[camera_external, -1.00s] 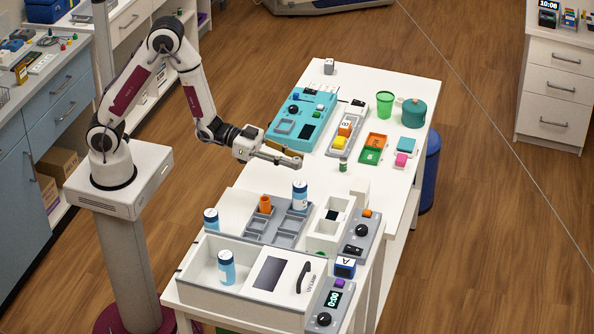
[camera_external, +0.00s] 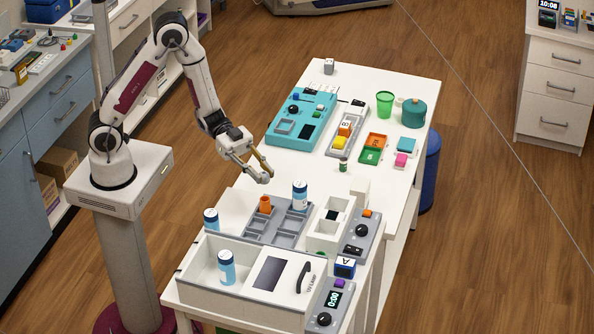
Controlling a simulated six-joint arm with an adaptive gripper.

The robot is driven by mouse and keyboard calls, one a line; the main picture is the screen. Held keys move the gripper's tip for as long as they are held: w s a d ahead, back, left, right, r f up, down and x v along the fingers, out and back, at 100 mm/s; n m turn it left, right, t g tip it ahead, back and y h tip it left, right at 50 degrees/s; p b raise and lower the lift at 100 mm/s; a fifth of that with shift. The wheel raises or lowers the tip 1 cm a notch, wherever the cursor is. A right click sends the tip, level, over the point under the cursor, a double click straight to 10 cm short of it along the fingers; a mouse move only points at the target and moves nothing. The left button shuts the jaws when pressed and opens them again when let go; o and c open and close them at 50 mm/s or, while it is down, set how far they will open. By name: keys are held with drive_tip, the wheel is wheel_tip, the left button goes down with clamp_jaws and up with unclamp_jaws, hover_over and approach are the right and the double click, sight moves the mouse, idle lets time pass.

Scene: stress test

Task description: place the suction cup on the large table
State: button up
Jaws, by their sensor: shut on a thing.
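My gripper (camera_external: 264,178) is above the left side of the large white table (camera_external: 392,186), pointing down and to the right. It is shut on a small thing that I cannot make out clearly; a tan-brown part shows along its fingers. I cannot pick out the suction cup for certain. Below the gripper stands a grey compartment tray (camera_external: 258,238) with an orange cup (camera_external: 265,204) and a blue-and-white bottle (camera_external: 300,195). The gripper appears apart from both.
A teal device (camera_external: 290,128), a green cup (camera_external: 384,104) and a teal jar (camera_external: 414,113) stand at the back. A white box with a dark window (camera_external: 268,274) stands in front. A small green cylinder (camera_external: 343,166) stands mid-table, with bare surface around it.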

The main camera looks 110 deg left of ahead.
drive_tip(key=s+d+m+g+h, duration=0.4)
drive_tip(key=s+d, duration=0.2)
drive_tip(key=s, duration=0.1)
drive_tip(key=shift+d, duration=0.3)
drive_tip(key=shift+f, duration=0.1)
hover_over(232, 215)
drive_tip(key=shift+s+a+f, duration=0.1)
drive_tip(key=shift+f, duration=2.7)
drive_tip(key=shift+f, duration=2.1)
drive_tip(key=shift+f, duration=0.1)
drive_tip(key=o, duration=0.8)
